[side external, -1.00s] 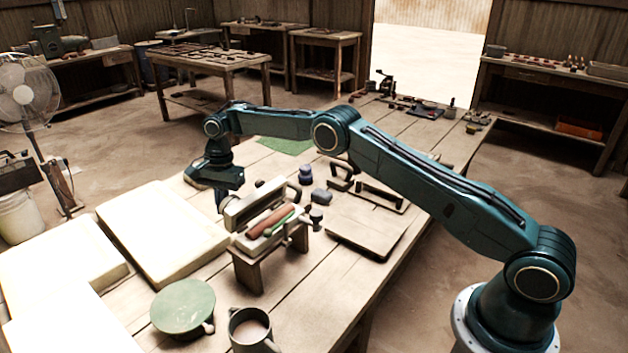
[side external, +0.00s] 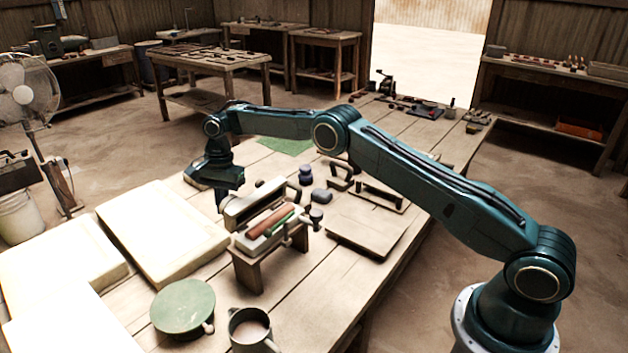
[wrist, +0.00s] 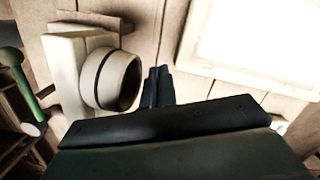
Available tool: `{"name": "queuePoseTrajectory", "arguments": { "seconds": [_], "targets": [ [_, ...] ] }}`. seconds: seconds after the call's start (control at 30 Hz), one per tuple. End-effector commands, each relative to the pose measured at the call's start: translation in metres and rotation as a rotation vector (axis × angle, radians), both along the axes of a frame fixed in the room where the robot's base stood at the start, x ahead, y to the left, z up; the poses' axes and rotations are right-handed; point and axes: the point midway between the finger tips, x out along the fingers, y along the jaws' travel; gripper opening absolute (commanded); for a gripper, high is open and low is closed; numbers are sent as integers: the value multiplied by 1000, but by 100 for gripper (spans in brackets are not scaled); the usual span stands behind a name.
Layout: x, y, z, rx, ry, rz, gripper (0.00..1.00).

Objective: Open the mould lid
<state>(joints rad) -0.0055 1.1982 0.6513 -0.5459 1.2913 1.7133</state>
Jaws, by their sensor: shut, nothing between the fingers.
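The mould stands on a small wooden stand (side external: 262,262) on the bench, with a brown roll-shaped piece (side external: 270,221) showing in it. The pale mould lid (side external: 255,204) stands raised on edge along its far-left side, off the brown piece. A green-handled lever (wrist: 22,78) shows at the left of the wrist view. A round cream knob (wrist: 118,80) with a dark ring sticks out from the lid there. My gripper (wrist: 158,72) is shut and empty, just right of the knob. In the side view my gripper (side external: 219,208) is beside the lid's outer face; contact is unclear.
Large cream slabs (side external: 165,232) lie left of the mould. A green round disc (side external: 183,307) and a mug (side external: 250,330) stand in front. A flat wooden board (side external: 365,228) and dark-handled tools (side external: 383,195) are to the right.

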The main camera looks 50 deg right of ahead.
Motion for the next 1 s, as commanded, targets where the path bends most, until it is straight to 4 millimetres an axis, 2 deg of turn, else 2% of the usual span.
{"name": "queuePoseTrajectory", "arguments": {
  "seconds": [0.47,1.0],
  "targets": [
    [-6,1,11,0,-20,0,0],
    [-12,0,18,-1,-128,0,0]
  ]
}}
